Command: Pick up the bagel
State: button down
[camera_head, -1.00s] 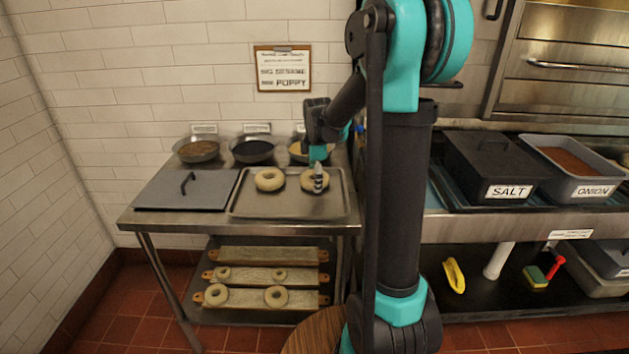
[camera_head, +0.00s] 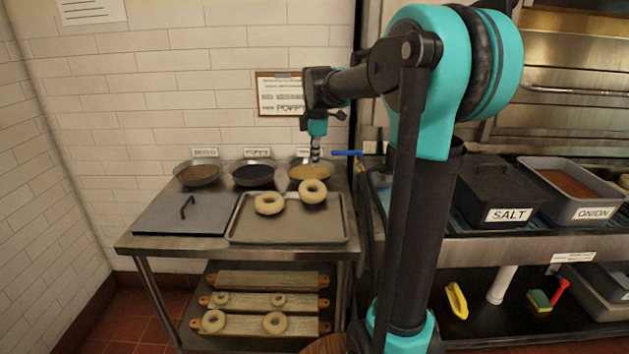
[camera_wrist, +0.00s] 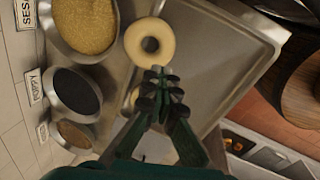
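One pale ring-shaped bagel (camera_head: 268,212) lies on the metal tray (camera_head: 288,238). A second bagel (camera_head: 312,198) shows at the tray's far right edge, overlapping the rim. I cannot tell whether it rests on the rim or is above it. In the wrist view this bagel (camera_wrist: 133,45) is whole, beside the sesame bowl, and my fingers (camera_wrist: 164,76) hide most of the other bagel. My gripper (camera_head: 315,158) is above and behind the right bagel, with a small gap between them in the head view. Its fingers look closed together, with no bagel visible between them.
Bowls of sesame (camera_head: 309,172), poppy (camera_head: 253,174) and another topping (camera_head: 198,174) stand behind the tray against the wall. A flat grey lid (camera_head: 165,214) is to the left. More bagels lie on boards on the shelf below. A salt bin (camera_head: 508,195) stands right.

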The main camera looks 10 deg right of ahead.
notch_tip(320, 180, up, 5)
jog(key=shift+f, duration=0.1)
dwell(0.3)
jog(key=shift+c, duration=2.3)
grip_release()
